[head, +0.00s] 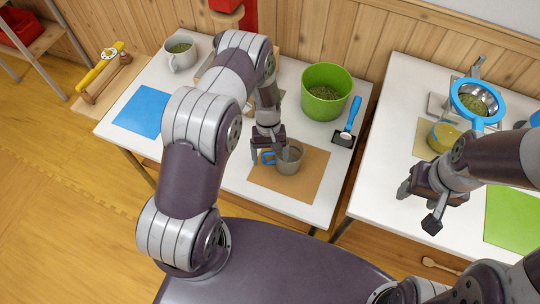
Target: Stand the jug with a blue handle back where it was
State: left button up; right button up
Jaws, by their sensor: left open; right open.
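The grey jug (291,158) with a blue handle (267,158) stands upright on a brown mat (312,185) on the left white table. My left gripper (268,153) is open, pointing down at the handle side of the jug, with its fingers close around the handle. I cannot tell whether they touch it. The inside of the jug is too small to make out. My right gripper (420,212) is open and empty, near the front left of the right table.
A green pot (325,91) of green bits, a blue-handled scoop (348,123), a blue mat (144,110) and a grey cup (180,55) share the left table (227,181). A blue-rimmed strainer (473,99), a yellow jar (443,138) and a green mat (512,218) are on the right.

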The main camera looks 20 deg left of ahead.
pick_arm(q)
jog(key=p+v, duration=0.4)
jog(key=v, duration=0.3)
jog(key=shift+r, duration=0.2)
dwell(1.0)
jog(key=p+v, duration=0.1)
jog(key=v, duration=1.1)
jog(key=shift+r, duration=0.35)
jog(key=shift+w+a, duration=0.1)
jog(key=shift+w, duration=0.05)
